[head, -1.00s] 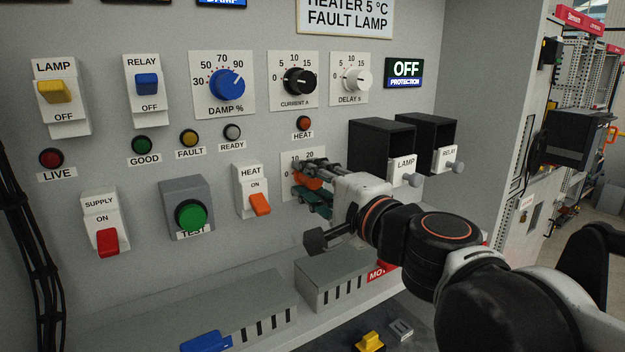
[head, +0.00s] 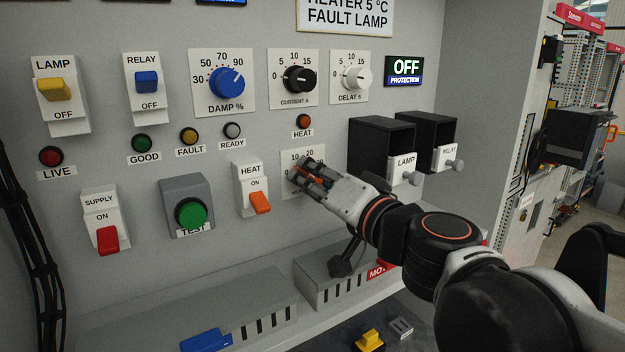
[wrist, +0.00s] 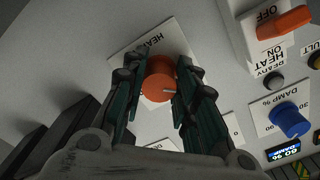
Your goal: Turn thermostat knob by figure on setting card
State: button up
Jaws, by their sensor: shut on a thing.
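The thermostat knob (wrist: 158,80) is orange with a pale pointer line, on a white scale plate marked 0, 10 and 20 in the head view (head: 290,186). My gripper (wrist: 157,86) is shut on this knob, one finger on each side of it in the wrist view. In the head view my gripper (head: 306,174) covers most of the knob and part of its scale, so its setting cannot be read there. The setting card (head: 345,14) at the top reads "HEATER 5 °C FAULT LAMP"; its upper edge is cut off.
The orange heat switch (head: 259,202) is just left of the knob plate. Black housings with lamp (head: 405,166) and relay handles stick out to the right. The red heat lamp (head: 303,121) is above, and a grey duct (head: 330,280) runs below.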

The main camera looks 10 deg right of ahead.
jog(key=shift+f+n, duration=0.1)
jog(key=shift+n, duration=0.4)
jog(key=o, duration=1)
jog(key=shift+o, duration=0.2)
jog(key=shift+s, duration=0.15)
jog(key=shift+v, duration=5.85)
